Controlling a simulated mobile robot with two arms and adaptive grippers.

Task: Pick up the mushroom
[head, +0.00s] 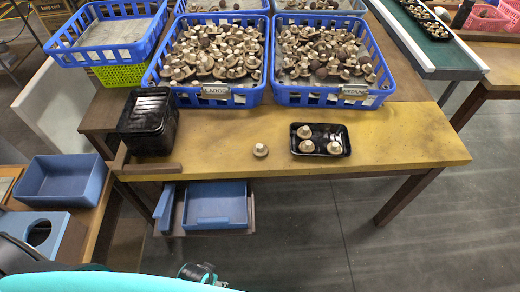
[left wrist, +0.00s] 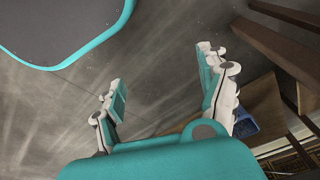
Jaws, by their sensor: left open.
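A single pale-brown mushroom (head: 260,150) sits alone on the yellow worktable (head: 410,140) in the head view. Right of it, a black tray (head: 320,128) holds a few mushrooms (head: 334,148). Many more mushrooms (head: 215,50) fill two blue crates at the back of the table. My left gripper (left wrist: 160,68) is open and empty in the left wrist view, with grey floor between its fingers. No mushroom shows in that view.
A stack of black trays (head: 147,137) stands at the table's left end. The blue crates (head: 214,101) have label plates; the left one reads LARGE. An open drawer with a blue bin (head: 215,223) juts out below the front edge. The table's right end is clear.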

